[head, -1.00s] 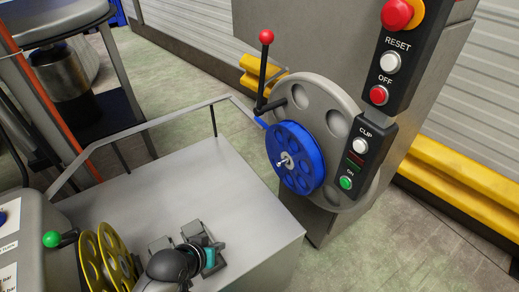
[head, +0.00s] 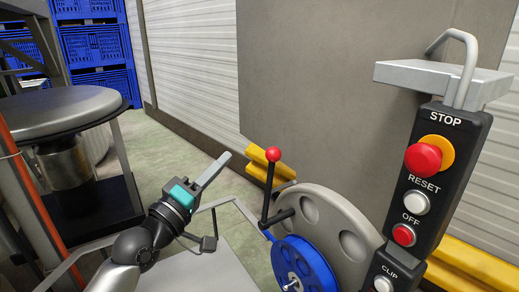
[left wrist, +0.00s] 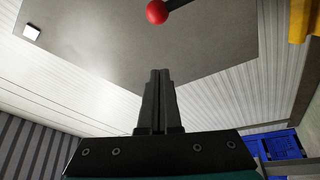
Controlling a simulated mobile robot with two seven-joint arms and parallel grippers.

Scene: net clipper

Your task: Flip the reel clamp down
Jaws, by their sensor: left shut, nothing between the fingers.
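The reel clamp is a black lever with a red ball on top (head: 269,190). It stands upright beside the blue reel (head: 313,258), which is mounted on a large grey disc (head: 352,236). My left gripper (head: 224,158) is raised to the left of the lever, apart from it, with its fingers pointing up and right. Its fingers are shut and empty. In the left wrist view the closed fingers (left wrist: 159,75) point up, and the red ball of the clamp (left wrist: 157,12) shows just beyond their tips. My right gripper is not in view.
A control panel (head: 432,180) with STOP, RESET and OFF buttons stands right of the disc. A yellow guard (head: 262,166) lies behind the lever. A grey metal drum (head: 68,110) and blue crates (head: 98,45) are at the left. The space between gripper and lever looks clear.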

